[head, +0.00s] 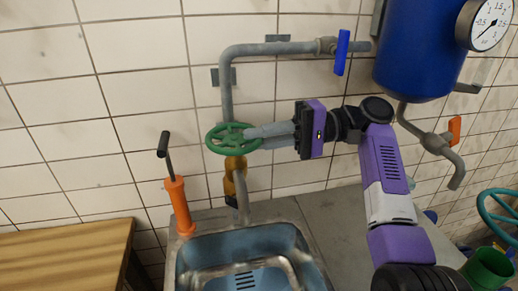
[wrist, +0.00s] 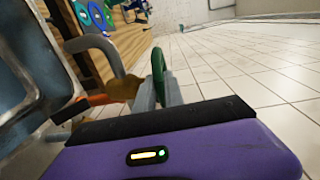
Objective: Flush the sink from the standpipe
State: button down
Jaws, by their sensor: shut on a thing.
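My gripper (head: 262,136) reaches in from the right and is shut on the rim of the green handwheel (head: 222,139) on the standpipe. In the wrist view the green wheel (wrist: 158,75) shows edge-on between the fingers. The grey standpipe (head: 227,95) runs down the wall to the wheel, and a yellow-brown valve body (head: 235,168) sits below it. A grey spout (head: 242,200) leads down towards the metal sink (head: 190,262). No water stream can be made out. A blue lever (head: 342,52) on the upper pipe hangs roughly vertical.
An orange hand pump (head: 179,205) stands at the sink's left corner. A blue tank (head: 420,45) with a gauge (head: 492,23) hangs at upper right, with an orange-levered tap (head: 454,130) below. A wooden bench (head: 65,255) is at left. A teal wheel (head: 498,212) and green bucket (head: 488,268) are at lower right.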

jog(key=shift+w+a+n+g+h+b, duration=0.1)
jog(key=shift+w+n+g+h+b, duration=0.15)
jog(key=shift+n+g+b, duration=0.4)
jog(key=shift+w+n+g+h+b, duration=0.15)
jog(key=shift+n+g+h+b, duration=0.2)
jog(key=shift+g+b, duration=0.45)
jog(key=c, duration=1.5)
grip_release()
jog(key=shift+s+r+m+t+y+p, duration=0.2)
jog(key=shift+m+t+y+p, duration=0.3)
jog(key=shift+t+p, duration=0.65)
